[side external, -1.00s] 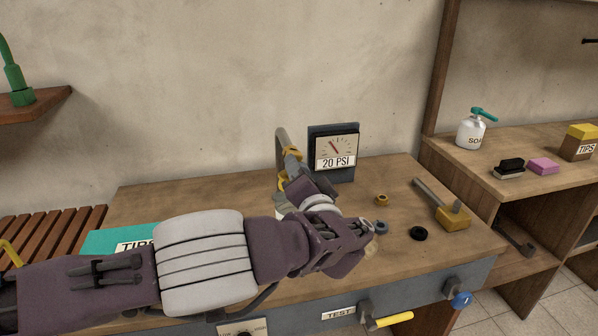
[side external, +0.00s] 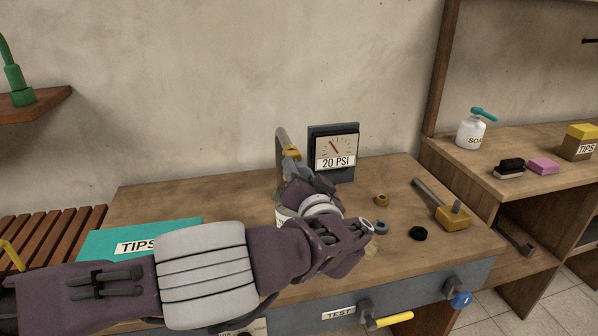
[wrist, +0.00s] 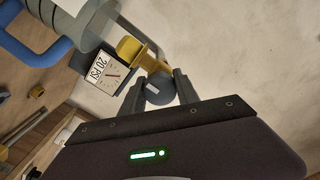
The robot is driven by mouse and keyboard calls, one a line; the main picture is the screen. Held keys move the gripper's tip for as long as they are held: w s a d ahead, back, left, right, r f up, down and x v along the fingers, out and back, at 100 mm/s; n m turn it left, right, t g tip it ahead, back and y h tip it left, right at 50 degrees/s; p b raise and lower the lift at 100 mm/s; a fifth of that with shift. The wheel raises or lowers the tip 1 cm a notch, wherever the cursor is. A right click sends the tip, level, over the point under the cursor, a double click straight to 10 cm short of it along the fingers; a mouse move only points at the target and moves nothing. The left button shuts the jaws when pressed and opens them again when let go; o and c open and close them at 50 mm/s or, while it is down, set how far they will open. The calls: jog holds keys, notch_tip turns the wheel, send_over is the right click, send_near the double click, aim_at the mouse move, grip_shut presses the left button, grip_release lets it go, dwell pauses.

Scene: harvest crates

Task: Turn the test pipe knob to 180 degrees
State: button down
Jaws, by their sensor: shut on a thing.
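In the wrist view a round dark grey knob (wrist: 159,94) with a pale mark on its face sits between the two fingers of my gripper (wrist: 159,84). The fingers are shut on the knob's sides. A brass fitting (wrist: 132,50) is just beyond it. In the side external view the brass fitting (side external: 291,153) and grey pipe (side external: 283,138) stand at the back of the bench; the knob and fingertips there are mostly hidden by my wrist. The gauge (side external: 335,150) beside the pipe reads 20 PSI on its label, and it also shows in the wrist view (wrist: 108,74).
A teal TIPS box (side external: 110,243) lies left. A TEST label (side external: 338,313) and yellow-handled valve (side external: 392,320) are on the front.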

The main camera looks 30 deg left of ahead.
dwell(0.3)
jog(key=c, duration=0.9)
grip_release()
jog(key=v, duration=0.7)
jog(key=shift+s, duration=0.1)
